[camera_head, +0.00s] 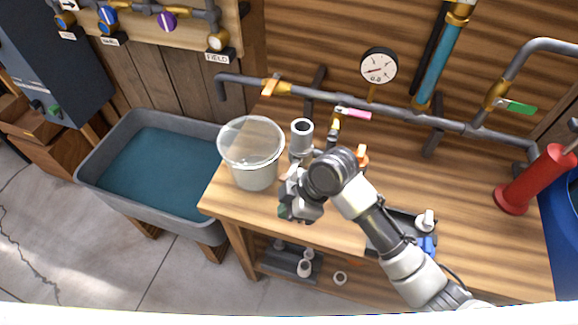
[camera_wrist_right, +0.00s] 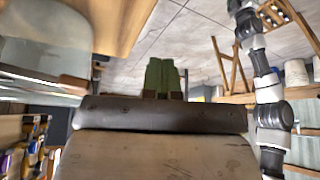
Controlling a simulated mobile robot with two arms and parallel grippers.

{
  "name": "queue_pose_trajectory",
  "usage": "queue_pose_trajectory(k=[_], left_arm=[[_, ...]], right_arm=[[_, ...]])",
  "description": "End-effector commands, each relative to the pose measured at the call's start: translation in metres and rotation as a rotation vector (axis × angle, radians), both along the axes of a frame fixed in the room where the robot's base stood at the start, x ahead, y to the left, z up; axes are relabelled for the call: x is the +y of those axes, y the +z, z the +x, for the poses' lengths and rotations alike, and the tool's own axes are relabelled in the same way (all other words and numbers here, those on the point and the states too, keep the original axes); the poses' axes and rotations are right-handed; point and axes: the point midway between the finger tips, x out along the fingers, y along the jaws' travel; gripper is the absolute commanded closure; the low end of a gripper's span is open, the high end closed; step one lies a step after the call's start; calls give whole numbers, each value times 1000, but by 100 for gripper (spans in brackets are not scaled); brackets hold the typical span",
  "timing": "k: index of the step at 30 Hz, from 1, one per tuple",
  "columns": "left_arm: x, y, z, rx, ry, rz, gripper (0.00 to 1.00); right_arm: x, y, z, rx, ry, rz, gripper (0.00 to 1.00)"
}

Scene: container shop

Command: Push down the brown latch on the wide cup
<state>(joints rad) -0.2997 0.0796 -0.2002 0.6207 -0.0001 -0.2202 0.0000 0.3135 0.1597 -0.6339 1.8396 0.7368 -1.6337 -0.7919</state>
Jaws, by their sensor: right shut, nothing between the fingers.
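The wide cup (camera_head: 254,176) is a pale, translucent round tub with a clear lid, upright at the left end of the wooden workbench. It shows in the right wrist view (camera_wrist_right: 45,35) at the upper left, close to the camera. A small brownish piece (camera_wrist_right: 75,80) at its rim may be the brown latch; I cannot tell its position. I cannot make out the latch in the head view. My right gripper (camera_head: 284,210) is right of the cup and nearer the bench's front edge, apart from it. Its green fingertips (camera_wrist_right: 162,78) are together and empty. My left gripper is out of view.
A grey open cylinder (camera_head: 302,135) stands just right of the cup. A grey pipe (camera_head: 400,110) with valves runs behind. A water trough (camera_head: 150,165) is left of the bench. A red cylinder (camera_head: 537,180) stands at the right.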

Motion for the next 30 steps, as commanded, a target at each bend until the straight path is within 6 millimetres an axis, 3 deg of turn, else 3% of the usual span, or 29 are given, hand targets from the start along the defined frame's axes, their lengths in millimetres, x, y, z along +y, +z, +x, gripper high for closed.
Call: queue_pose_trajectory(k=[6, 12, 21, 30], left_arm=[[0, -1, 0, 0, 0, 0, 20], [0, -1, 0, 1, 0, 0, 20], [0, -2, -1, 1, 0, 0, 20], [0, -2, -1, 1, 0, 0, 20]], right_arm=[[18, 30, 25, -67, 350, -31, 100], [21, 59, 46, -103, 628, -71, 100], [4, 124, 88, -120, 1022, -141, 100], [-14, 173, 112, -117, 1195, -154, 100]])
